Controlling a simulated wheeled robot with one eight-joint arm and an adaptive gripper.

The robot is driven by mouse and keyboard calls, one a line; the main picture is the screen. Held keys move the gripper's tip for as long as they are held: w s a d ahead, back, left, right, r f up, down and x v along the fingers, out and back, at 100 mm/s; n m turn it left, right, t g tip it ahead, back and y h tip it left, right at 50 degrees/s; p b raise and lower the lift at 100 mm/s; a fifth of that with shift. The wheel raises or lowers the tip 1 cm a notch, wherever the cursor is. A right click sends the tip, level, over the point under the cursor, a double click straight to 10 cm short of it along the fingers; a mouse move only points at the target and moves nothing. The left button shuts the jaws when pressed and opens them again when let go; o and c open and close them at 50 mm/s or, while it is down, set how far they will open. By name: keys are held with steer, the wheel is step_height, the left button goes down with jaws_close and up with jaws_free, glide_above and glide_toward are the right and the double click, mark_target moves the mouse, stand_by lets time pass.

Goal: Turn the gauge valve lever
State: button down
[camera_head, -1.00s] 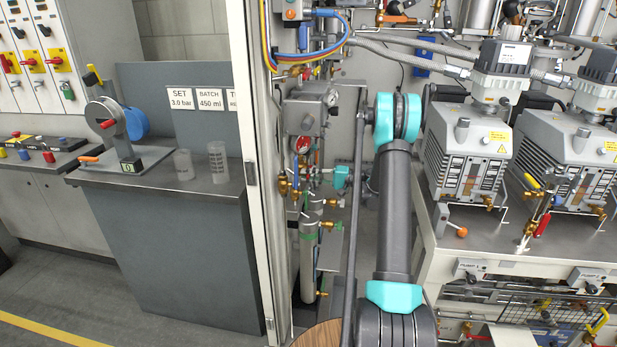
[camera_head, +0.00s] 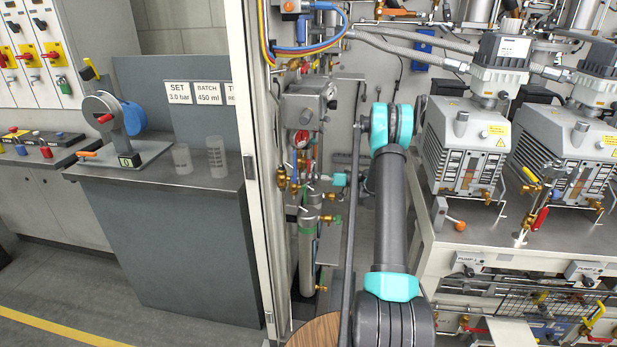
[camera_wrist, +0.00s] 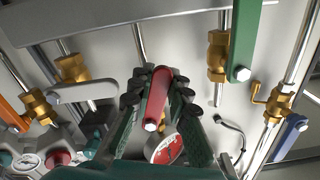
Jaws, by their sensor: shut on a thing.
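A red lever (camera_wrist: 156,103) stands in the middle of the wrist view, with a bolt at its lower end. A round gauge (camera_wrist: 165,149) with a white face and red marking sits just below it. My gripper (camera_wrist: 158,92) has its dark pads on both sides of the red lever and is shut on it. In the head view, a gauge (camera_head: 301,139) with a red rim shows on the piping left of my arm. My gripper's fingers and the lever cannot be made out there.
Brass valves (camera_wrist: 218,55) crowd around, with a green lever (camera_wrist: 244,42) to the right, a grey lever (camera_wrist: 84,92) to the left and a blue lever (camera_wrist: 288,139) at lower right. Vacuum pumps (camera_head: 464,145) stand on the right bench. A cabinet post (camera_head: 251,170) stands at left.

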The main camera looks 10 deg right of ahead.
steer(key=c, duration=1.4)
jaws_free()
steer(key=shift+d, duration=0.1)
steer(key=shift+v, duration=0.9)
steer(key=shift+d, duration=0.1)
steer(key=v, duration=0.5)
steer(key=shift+s+d, duration=0.2)
steer(key=shift+d, duration=0.15)
